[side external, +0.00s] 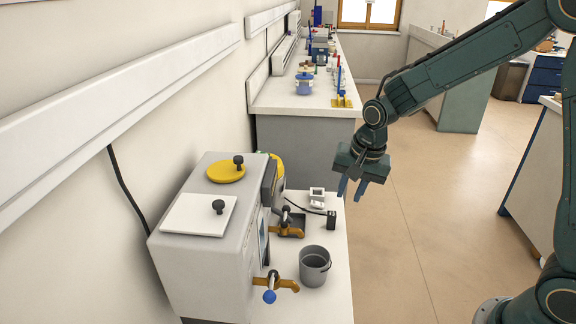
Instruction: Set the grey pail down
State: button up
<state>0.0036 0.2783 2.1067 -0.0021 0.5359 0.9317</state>
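The grey pail (315,268) stands upright on the white counter (325,303), in front of the kiln's lower tap and close to the counter's right edge. It looks empty from here, though its bottom is only partly visible. My gripper (352,192) hangs above and to the right of the pail, well clear of it.
The grey kiln box (205,262) stands left of the pail, with a yellow lid (226,172) and a white lid (198,214) on top. Orange-handled taps (284,284) stick out towards the pail. A small black item (331,221) lies behind it. Open floor is to the right.

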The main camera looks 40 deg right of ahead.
jog(key=s+r+n+t, duration=0.1)
jog(key=s+r+n, duration=0.4)
jog(key=s, duration=0.6)
jog(key=s+r+n+t, duration=0.2)
jog(key=s+r+n, duration=0.3)
jog(key=s+r, duration=0.4)
jog(key=s, duration=0.3)
jog(key=shift+r+n, duration=0.15)
jog(key=shift+n, duration=0.25)
